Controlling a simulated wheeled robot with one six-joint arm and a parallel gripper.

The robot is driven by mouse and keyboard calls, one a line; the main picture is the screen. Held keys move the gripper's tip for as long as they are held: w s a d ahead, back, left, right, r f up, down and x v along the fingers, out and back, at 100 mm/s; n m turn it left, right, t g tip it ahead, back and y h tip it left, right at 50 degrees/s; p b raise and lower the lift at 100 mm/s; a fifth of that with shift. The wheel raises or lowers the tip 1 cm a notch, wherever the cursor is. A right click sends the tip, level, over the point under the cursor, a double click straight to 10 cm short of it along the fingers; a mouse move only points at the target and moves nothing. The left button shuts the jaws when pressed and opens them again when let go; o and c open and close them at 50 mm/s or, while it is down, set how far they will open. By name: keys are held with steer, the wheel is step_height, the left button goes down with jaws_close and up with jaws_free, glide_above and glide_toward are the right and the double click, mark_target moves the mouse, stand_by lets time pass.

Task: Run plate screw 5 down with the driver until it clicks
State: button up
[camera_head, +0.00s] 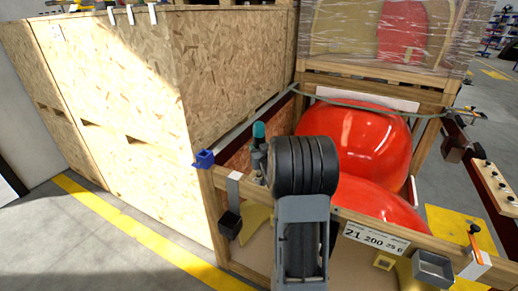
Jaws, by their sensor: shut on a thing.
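A teal-topped upright tool with a dark grey body, which looks like the driver (259,131), shows just left of my black wrist joint, above the crate's front rail. My gripper (259,163) is mostly hidden behind my own arm; only small dark grey parts show around the tool's body, and it appears shut on the driver. The driver's tip is hidden. A white number plate (375,238) reading "21 200 25 0" is on the front rail, right of my arm. I cannot make out plate screw 5 or any screw head.
Red nosecones (365,138) lie in the wooden crate (405,232) behind my arm. A blue bracket (204,158) sits on its left corner. A grey tray (433,268) and an orange-handled tool (473,238) are at right. A tall chipboard crate (115,85) blocks the left.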

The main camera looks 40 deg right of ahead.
mark_target(261, 139)
steer(key=shift+f, duration=0.2)
stand_by(0.6)
steer(key=shift+r, duration=0.1)
steer(key=shift+r+p, duration=1.15)
steer(key=shift+r, duration=1.6)
